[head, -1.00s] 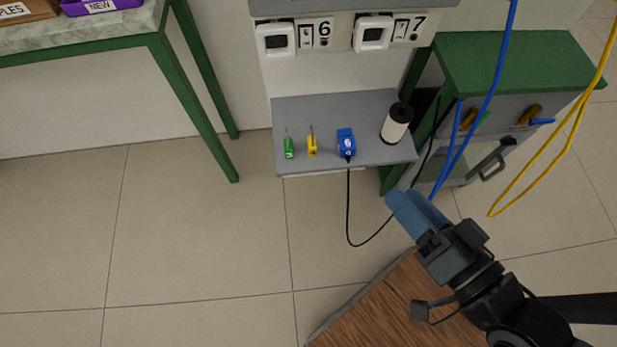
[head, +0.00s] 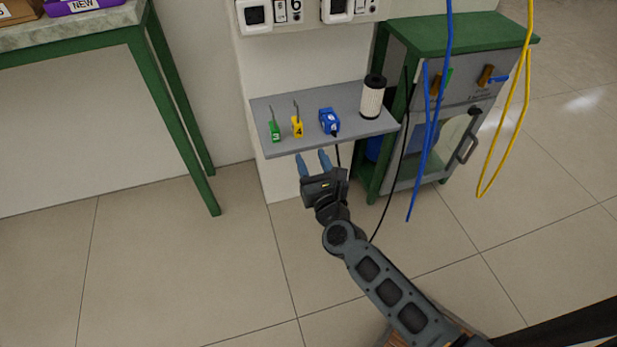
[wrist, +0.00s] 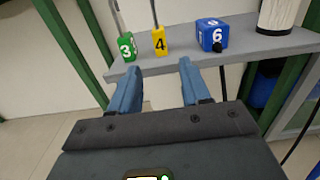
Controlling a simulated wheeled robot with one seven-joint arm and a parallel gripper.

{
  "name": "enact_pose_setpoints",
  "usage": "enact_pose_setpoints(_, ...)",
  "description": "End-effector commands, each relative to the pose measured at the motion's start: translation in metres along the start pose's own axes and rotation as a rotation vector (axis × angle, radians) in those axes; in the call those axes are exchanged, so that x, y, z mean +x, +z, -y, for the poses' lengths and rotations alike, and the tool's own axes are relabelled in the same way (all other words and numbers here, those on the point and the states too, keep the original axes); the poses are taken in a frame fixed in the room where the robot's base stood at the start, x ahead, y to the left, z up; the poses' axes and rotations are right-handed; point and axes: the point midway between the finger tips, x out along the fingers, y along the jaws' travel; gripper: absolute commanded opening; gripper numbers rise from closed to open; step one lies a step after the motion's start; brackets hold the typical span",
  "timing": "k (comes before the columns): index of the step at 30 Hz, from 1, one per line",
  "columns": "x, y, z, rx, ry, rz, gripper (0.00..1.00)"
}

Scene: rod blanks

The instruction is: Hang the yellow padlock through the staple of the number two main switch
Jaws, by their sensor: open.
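The yellow padlock (head: 297,127), marked 4, stands on the grey shelf (head: 350,99) with its long shackle up. It also shows in the wrist view (wrist: 160,42), ahead of my fingers and between them. My gripper (head: 313,163) is open and empty, just in front of the shelf's front edge; its blue fingers also show in the wrist view (wrist: 157,82). A green padlock (head: 275,131), marked 3, stands left of the yellow one. Switches (head: 257,15) sit on the panel above, cut off by the top edge; a number two switch cannot be made out.
A blue block (head: 329,122), marked 6 and with a black cable, is right of the yellow padlock. A white, black-topped cylinder (head: 372,97) stands at the shelf's right. Blue (head: 432,120) and yellow (head: 527,90) cables hang before a green-topped cabinet (head: 450,42). Floor at left is clear.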

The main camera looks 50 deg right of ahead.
Motion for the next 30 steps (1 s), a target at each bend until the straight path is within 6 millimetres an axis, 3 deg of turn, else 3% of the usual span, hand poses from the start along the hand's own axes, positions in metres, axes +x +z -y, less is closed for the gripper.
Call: enact_pose_setpoints(30,0.100,0.000,-0.001,-0.003,0.002,0.001,0.47)
